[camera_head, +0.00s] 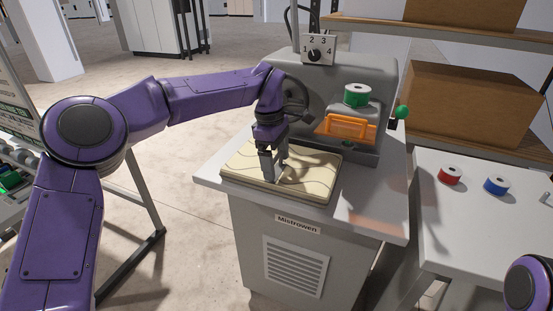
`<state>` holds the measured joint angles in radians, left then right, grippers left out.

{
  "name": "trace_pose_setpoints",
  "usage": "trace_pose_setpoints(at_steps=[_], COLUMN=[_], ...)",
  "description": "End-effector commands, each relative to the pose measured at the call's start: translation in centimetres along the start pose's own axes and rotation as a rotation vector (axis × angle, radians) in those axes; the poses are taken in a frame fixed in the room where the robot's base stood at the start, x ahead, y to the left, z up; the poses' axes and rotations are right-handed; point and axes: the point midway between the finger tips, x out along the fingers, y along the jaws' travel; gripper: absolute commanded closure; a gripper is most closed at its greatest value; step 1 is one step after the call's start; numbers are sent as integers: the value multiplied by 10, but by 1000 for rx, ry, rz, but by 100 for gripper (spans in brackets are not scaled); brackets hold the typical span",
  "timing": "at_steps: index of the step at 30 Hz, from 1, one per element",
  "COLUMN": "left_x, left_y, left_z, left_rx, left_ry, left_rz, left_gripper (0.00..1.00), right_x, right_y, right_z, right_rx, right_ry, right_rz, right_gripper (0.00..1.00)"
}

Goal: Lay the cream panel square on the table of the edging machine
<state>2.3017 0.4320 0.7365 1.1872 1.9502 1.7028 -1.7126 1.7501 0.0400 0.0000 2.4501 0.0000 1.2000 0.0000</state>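The cream panel (313,178), with wavy stitch lines and a tan edge, lies flat on the grey table (375,222) of the edging machine (368,78). Its front edge looks roughly parallel to the table's front edge. My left gripper (275,176) points down over the middle-left of the panel, with its fingers apart. The fingertips are at or just above the panel's top; I cannot tell if they touch it. The gripper hides a small part of the panel. My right gripper is out of view; only part of my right arm shows at the lower right.
The machine carries a green spool (357,95), an orange guard (346,128), a green-knobbed lever (402,112) and a numbered dial (315,54). A side table (470,232) at right holds a red spool (450,175) and a blue spool (496,186). A cardboard box (455,105) stands on shelving behind.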

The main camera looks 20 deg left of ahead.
Motion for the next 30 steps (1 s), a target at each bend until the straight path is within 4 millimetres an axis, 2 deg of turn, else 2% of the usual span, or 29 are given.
trace_pose_setpoints(at_steps=[8, 11, 18, 21, 25, 30], left_x=[-2, -15, -74, -92, -104, -106], left_y=[0, 1, 1, 1, 0, 0], left_z=[0, 0, 0, 0, 0, 0], left_rx=[0, 0, -2, 0, -1, 0], left_ry=[0, -1, 0, 0, 0, 0], left_rz=[0, 2, 4, 2, 0, 0], left_gripper=[0, 0, 0, 0, 0, 0], right_x=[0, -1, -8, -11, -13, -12], right_y=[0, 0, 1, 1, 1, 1], right_z=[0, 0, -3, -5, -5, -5], right_rx=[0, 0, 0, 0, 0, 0], right_ry=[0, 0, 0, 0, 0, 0], right_rz=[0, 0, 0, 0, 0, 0], right_gripper=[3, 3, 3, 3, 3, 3])
